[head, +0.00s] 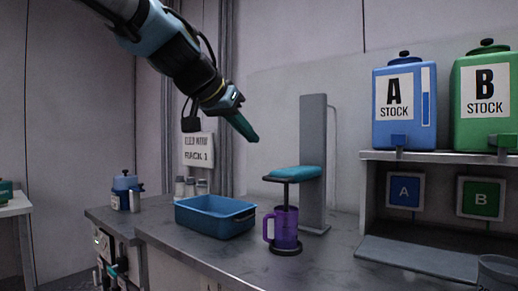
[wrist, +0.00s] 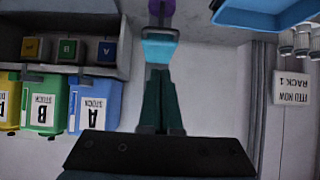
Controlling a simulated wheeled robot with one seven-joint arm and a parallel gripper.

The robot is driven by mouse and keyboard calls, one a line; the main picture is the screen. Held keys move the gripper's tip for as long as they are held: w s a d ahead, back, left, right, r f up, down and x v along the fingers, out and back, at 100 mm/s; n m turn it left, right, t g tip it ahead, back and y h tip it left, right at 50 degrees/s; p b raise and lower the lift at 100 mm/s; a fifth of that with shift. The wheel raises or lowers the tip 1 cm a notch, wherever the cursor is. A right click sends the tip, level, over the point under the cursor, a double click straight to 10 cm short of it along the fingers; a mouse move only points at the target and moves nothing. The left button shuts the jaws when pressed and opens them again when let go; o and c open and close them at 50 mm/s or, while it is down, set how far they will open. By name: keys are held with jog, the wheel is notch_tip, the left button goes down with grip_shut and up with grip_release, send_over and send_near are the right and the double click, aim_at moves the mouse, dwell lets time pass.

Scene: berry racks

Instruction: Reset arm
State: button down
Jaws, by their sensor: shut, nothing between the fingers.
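My gripper (head: 247,132) hangs at the end of my arm in the upper middle of the head view, with its green fingers pointing down and to the right. The fingers are together and hold nothing. In the wrist view my gripper (wrist: 160,72) shows its two green fingers side by side, with the turquoise pad beyond the tips. My gripper is in free air above the counter (head: 200,255), higher than the blue tray and the turquoise pad, and touches neither.
A blue tray (head: 212,228) and a purple mug (head: 286,238) under a turquoise pad (head: 297,172) stand on the counter beside a grey column (head: 314,130). Blue (head: 428,130) and green (head: 492,130) stock containers stand on the right shelf. Air around my gripper is clear.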

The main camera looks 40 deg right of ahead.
jog(key=shift+v, duration=0.85)
jog(key=w+a+f+n+t+y, duration=0.1)
jog(key=w+a+f+n+y, duration=0.25)
jog(key=w+a+f, duration=0.45)
jog(key=w+a+f+n+y, duration=0.3)
jog(key=w+a+f+n, duration=0.1)
jog(key=a+f, duration=0.8)
jog(key=s+a+f+n+g+y, duration=0.1)
jog(key=s+a+f+n+y, duration=0.15)
jog(key=a+f, duration=0.75)
jog(key=s+a+f+n+g+y, duration=0.1)
jog(key=s+a+f+n, duration=0.3)
jog(key=a+f, duration=0.5)
notch_tip(320, 180, up, 14)
jog(key=a+p, duration=0.1)
jog(key=p, duration=1.1)
jog(key=shift+w+a, duration=0.25)
jog(key=shift+a, duration=0.1)
jog(key=shift+d+f, duration=0.1)
jog(key=shift+d, duration=0.05)
